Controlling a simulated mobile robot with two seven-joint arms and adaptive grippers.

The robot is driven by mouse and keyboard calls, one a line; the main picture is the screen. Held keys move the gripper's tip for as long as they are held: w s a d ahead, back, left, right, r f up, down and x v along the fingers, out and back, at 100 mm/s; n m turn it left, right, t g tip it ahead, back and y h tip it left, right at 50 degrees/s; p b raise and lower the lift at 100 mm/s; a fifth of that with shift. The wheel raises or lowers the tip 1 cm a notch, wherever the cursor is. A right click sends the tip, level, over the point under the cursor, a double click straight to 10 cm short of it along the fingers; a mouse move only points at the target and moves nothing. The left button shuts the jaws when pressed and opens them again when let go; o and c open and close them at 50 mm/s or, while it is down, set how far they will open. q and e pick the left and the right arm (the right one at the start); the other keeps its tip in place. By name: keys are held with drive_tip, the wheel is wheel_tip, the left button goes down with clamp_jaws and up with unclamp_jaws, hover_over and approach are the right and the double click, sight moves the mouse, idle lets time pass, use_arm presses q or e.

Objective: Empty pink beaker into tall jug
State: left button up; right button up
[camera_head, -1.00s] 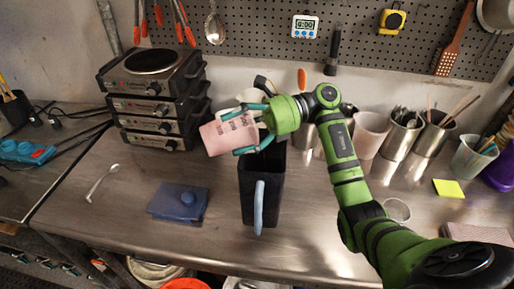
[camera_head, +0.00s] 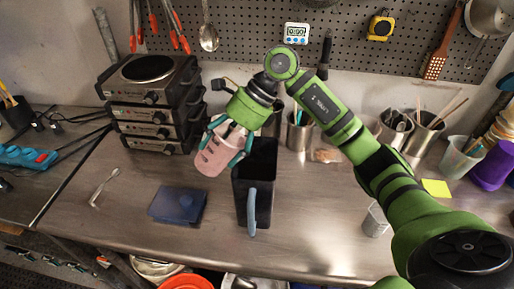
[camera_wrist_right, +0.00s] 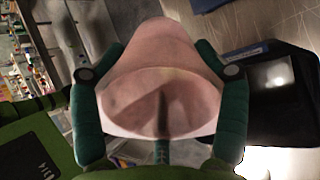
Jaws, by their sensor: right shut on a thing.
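The pink beaker (camera_head: 213,157) is held in my right gripper (camera_head: 228,140), whose teal fingers close around it from above. The beaker leans, with its lower end toward the lower left. In the wrist view the beaker (camera_wrist_right: 160,55) fills the middle between the two fingers (camera_wrist_right: 160,100); whether it holds any liquid I cannot tell. The tall black jug (camera_head: 255,190) with a blue-grey handle stands upright on the bench, just right of the beaker in the head view. Its dark inside hides any contents. My left gripper is not in view.
A stack of hotplates (camera_head: 150,105) stands at the back left. A dark blue box (camera_head: 178,204) lies left of the jug. Metal cups (camera_head: 300,130) and utensil holders line the back. A small glass (camera_head: 376,220) stands to the right. The front middle of the bench is clear.

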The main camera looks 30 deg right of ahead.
sight(199, 157)
drive_tip(key=a+h, duration=0.1)
drive_tip(key=h, duration=0.1)
drive_tip(key=a+f+h+p, duration=0.1)
drive_tip(key=a+h, duration=0.1)
drive_tip(key=shift+w+f, duration=0.1)
drive_tip(key=shift+w, duration=0.1)
use_arm(q)
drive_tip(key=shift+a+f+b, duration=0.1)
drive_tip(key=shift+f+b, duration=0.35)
drive_tip(key=shift+b, duration=0.9)
use_arm(e)
wheel_tip(199, 157, down, 6)
drive_tip(key=a+h, duration=0.2)
drive_tip(key=h, duration=0.1)
drive_tip(key=shift+a+f+g+h, duration=0.15)
drive_tip(key=shift+f+g+h, duration=0.05)
drive_tip(key=shift+g+h, duration=0.2)
drive_tip(key=shift+w, duration=0.1)
wheel_tip(199, 157, up, 6)
drive_tip(key=p, duration=0.2)
drive_tip(key=shift+r+p, duration=0.1)
drive_tip(key=shift+p, duration=0.2)
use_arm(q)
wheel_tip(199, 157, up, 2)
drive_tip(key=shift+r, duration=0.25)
